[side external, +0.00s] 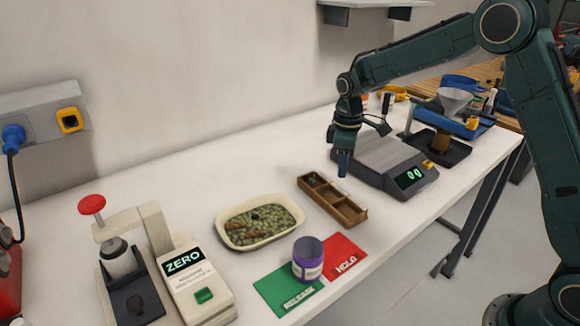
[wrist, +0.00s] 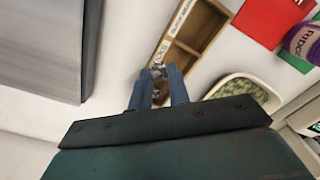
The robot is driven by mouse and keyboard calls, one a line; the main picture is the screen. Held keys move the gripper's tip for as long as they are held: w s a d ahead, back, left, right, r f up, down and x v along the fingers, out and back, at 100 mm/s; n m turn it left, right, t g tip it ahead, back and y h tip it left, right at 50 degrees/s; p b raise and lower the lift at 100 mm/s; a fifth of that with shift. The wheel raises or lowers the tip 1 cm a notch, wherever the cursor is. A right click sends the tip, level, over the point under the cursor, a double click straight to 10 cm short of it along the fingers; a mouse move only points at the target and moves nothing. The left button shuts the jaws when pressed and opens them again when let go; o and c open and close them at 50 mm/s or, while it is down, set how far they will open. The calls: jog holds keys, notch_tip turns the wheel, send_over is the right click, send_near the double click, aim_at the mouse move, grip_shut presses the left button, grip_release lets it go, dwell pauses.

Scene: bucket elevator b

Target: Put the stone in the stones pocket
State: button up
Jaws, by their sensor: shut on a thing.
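My gripper (side external: 343,170) points down above the table between the wooden divided tray (side external: 350,216) and the scale. In the wrist view my gripper (wrist: 158,76) is shut on a small greyish stone (wrist: 157,71) between its fingertips, partly hidden by them. The tray (wrist: 199,35) lies just beyond the fingers, with its labelled edge facing the camera's left. Its labels are too small and angled to read fully. The tray's far pocket holds something dark in the side view. A cream dish (side external: 232,242) of greenish grains with brown bits stands left of the tray.
A scale (side external: 380,160) reading 00 stands right of the gripper. A purple tub (side external: 308,262) stands across a green card (side external: 280,293) and a red HOLD card (side external: 345,250) at the front. A device (side external: 190,285) marked ZERO is at front left. The back-left table is clear.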

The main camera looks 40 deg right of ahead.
jog(key=s+d+f+m, duration=0.1)
jog(key=m, duration=0.1)
jog(key=s+d+f+m, duration=0.1)
jog(key=s+d+m, duration=0.1)
jog(key=m, duration=0.1)
jog(key=s+d+f+m, duration=0.1)
jog(key=s+m, duration=0.1)
jog(key=shift+d+f, duration=0.2)
jog(key=shift+f, duration=0.05)
jog(key=shift+w, duration=0.1)
jog(key=shift+w+a+r, duration=0.2)
jog(key=shift+w+r, duration=0.2)
jog(key=shift+w, duration=0.05)
jog(key=w+a+r, duration=0.3)
jog(key=w+r, duration=0.4)
jog(key=r, duration=0.1)
notch_tip(320, 180, up, 8)
jog(key=m, duration=0.1)
send_over(317, 178)
jog(key=s+a, duration=0.3)
jog(key=shift+w+d+r, duration=0.1)
jog(key=shift+w+d, duration=0.05)
jog(key=shift+w, duration=0.05)
notch_tip(317, 178, down, 20)
